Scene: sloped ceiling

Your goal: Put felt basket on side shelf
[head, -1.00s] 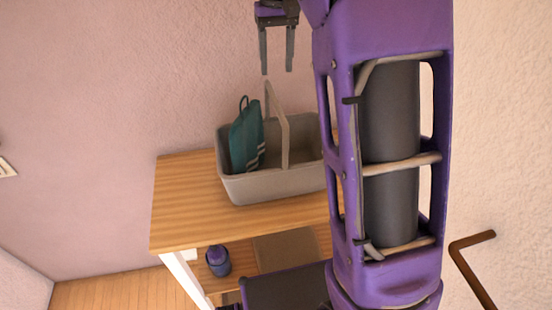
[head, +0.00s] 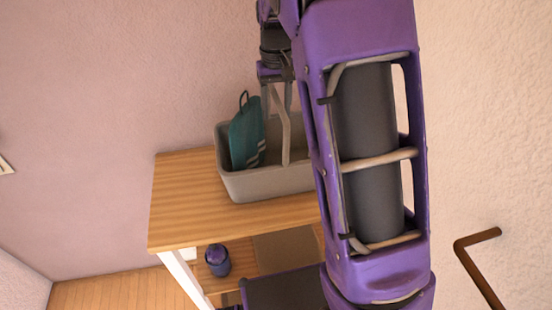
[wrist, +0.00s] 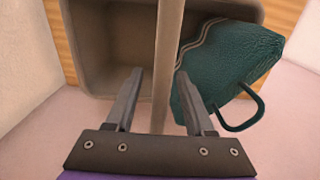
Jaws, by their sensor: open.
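The felt basket (head: 262,184) is a grey-beige open bin with an arched handle (head: 284,140), standing upright on the wooden table top. A dark teal item (head: 246,135) with pale stripes and a loop leans inside it; it also shows in the wrist view (wrist: 230,62). My gripper (head: 277,104) is above the basket at the handle's top. In the wrist view my gripper (wrist: 164,100) is open, with one finger on each side of the handle (wrist: 167,70); I cannot tell whether they touch it. My arm hides the basket's right end in the head view.
The wooden table (head: 180,200) has free top space left of the basket. A lower shelf (head: 285,250) holds a dark purple jar (head: 217,260). A pink wall (head: 100,100) stands close behind. A brown rail (head: 478,265) is at the right.

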